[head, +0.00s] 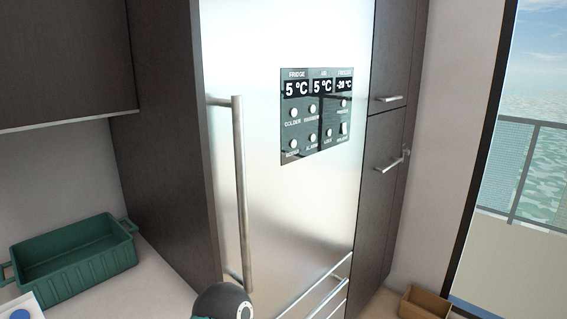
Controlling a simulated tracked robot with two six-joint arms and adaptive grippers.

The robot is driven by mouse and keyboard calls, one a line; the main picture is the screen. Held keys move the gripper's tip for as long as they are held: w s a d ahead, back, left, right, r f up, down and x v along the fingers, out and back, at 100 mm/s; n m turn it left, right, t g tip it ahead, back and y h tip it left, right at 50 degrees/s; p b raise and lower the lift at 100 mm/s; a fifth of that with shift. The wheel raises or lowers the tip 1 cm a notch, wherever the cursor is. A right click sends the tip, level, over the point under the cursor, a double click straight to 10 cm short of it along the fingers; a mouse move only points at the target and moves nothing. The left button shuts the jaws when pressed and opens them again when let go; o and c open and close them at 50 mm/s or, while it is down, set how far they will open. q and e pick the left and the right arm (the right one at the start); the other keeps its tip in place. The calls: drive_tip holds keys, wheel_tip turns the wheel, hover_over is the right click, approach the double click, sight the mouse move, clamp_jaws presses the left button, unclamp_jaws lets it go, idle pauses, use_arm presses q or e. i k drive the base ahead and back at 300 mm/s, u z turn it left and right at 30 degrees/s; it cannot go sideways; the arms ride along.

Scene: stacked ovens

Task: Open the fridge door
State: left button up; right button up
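The fridge door (285,210) is a tall brushed-steel panel in the middle of the head view, and it looks closed. A long vertical bar handle (240,190) runs along its left side. A dark control panel (316,116) with temperature readouts sits on the door. A dark rounded part of my own body shows at the bottom centre, below the handle. It is apart from the handle's upper length, and I cannot tell its distance from the lower end. No gripper fingers show in this view.
A green tray (75,262) stands on the counter (150,290) left of the fridge. Steel drawers (325,297) lie below the door. Dark cabinets (388,160) with small handles stand to the right, with a brown box (424,303) lower right. A window is at far right.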

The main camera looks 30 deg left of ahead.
sight(286, 216)
drive_tip(key=z, duration=0.3)
drive_tip(key=i, duration=0.55)
drive_tip(key=u, duration=3.1)
drive_tip(key=i, duration=0.2)
drive_tip(key=z, duration=1.85)
